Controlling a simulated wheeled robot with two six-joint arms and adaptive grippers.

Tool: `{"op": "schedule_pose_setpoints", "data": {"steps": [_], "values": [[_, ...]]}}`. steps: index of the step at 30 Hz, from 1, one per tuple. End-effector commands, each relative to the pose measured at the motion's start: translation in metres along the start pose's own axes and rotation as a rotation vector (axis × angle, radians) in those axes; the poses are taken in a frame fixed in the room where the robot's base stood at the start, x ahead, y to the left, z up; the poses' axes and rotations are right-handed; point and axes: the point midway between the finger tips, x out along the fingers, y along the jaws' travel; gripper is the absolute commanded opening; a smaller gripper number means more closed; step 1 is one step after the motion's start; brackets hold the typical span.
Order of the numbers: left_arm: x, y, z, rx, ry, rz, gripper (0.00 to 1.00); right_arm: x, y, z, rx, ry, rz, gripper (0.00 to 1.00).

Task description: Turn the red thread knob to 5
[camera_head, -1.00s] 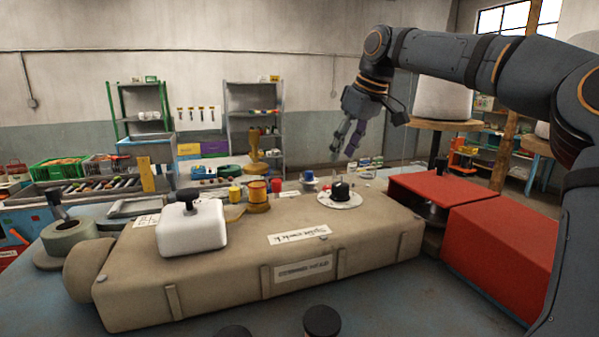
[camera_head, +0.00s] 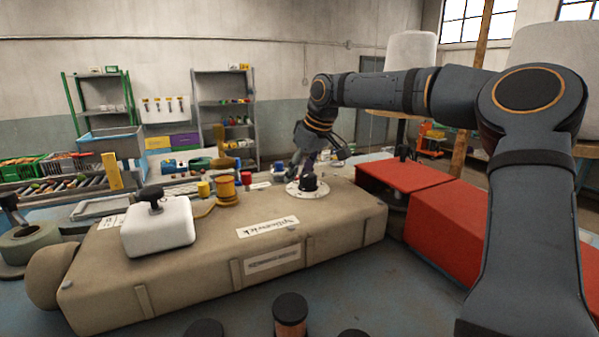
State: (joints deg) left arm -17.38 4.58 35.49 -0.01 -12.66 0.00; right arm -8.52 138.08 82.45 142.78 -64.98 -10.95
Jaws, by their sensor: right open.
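A small red cylinder (camera_head: 247,178) stands on top of the tan sewing-machine body (camera_head: 330,225), right of an orange spool (camera_head: 226,189) and a yellow cap (camera_head: 204,189). A blue-topped piece (camera_head: 279,168) stands behind and to its right. A black knob (camera_head: 309,183) sits on a round white dial (camera_head: 294,190) with small dark marks; its setting is too small to read. My right gripper (camera_head: 301,164) is open, fingers pointing down, just behind and above the black knob; I cannot tell whether it touches anything. My left gripper is not in view.
A white block with a black knob (camera_head: 160,228) sits on the left of the tan body. Red boxes (camera_head: 440,222) stand to the right, below my right arm. Shelves (camera_head: 224,105) and crates (camera_head: 70,163) are at the back.

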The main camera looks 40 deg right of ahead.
Motion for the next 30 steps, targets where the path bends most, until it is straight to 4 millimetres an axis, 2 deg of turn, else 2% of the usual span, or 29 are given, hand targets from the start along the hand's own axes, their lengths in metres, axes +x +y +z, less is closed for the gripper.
{"op": "schedule_pose_setpoints", "data": {"steps": [4,5,12,15,23,30], "values": [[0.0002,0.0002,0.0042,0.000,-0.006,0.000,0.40,0.0001,0.0000,0.0001,0.000,0.000,0.000,0.45],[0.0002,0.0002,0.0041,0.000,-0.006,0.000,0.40,0.0001,0.0001,0.0001,0.000,0.000,0.000,0.43],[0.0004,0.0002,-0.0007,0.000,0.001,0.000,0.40,-0.0002,0.0000,0.0000,0.000,0.000,0.000,0.10],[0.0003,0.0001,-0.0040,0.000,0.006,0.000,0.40,-0.0002,0.0000,0.0000,0.000,0.000,0.000,0.00],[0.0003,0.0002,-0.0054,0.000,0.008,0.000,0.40,-0.0003,0.0003,-0.0001,-0.017,0.001,-0.008,0.00],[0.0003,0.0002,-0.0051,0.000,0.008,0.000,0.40,-0.0001,0.0019,-0.0003,-0.124,0.000,-0.051,0.00]]}}
